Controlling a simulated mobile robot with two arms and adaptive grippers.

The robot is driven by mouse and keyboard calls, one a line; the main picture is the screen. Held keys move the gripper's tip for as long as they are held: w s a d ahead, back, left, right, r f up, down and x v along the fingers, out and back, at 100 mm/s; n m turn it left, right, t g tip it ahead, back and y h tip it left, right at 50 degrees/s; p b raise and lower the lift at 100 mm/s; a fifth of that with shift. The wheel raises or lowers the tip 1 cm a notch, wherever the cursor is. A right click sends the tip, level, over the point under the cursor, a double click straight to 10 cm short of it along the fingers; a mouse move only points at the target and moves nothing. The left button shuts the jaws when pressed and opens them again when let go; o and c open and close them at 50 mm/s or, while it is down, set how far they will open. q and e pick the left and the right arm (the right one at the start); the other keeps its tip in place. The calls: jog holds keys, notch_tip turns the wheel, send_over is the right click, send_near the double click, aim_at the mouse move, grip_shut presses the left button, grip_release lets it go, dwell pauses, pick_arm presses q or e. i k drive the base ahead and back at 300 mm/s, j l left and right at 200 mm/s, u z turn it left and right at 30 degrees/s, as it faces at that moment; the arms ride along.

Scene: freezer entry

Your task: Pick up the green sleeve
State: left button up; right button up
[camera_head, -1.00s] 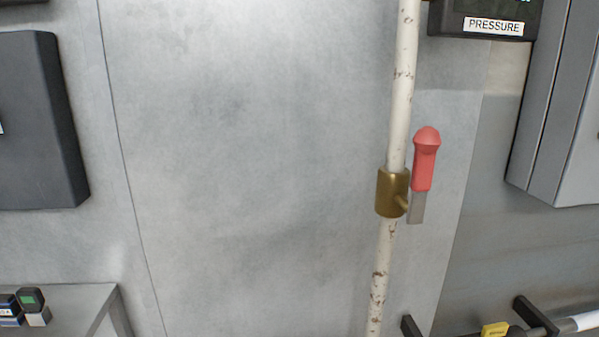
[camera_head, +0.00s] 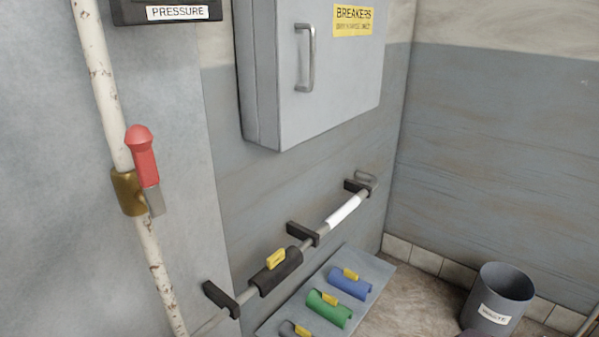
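The green sleeve (camera_head: 329,309) is a short half-open tube with a yellow tab on top. It lies on a grey shelf (camera_head: 378,271) low in the view, between a blue sleeve (camera_head: 350,283) farther back and a dark grey sleeve (camera_head: 292,330) nearer, which is cut off by the bottom edge. Both neighbours also have yellow tabs. Neither of my grippers is in view.
Above the shelf, a wall-mounted pipe (camera_head: 316,228) on black brackets carries a black sleeve (camera_head: 277,273) and a white section (camera_head: 347,210). A breaker box (camera_head: 330,80) hangs above. A red-handled valve (camera_head: 142,160) is at left. A waste bin (camera_head: 497,298) stands at right.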

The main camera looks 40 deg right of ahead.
aim_at(328, 306)
jog(key=z, duration=1.65)
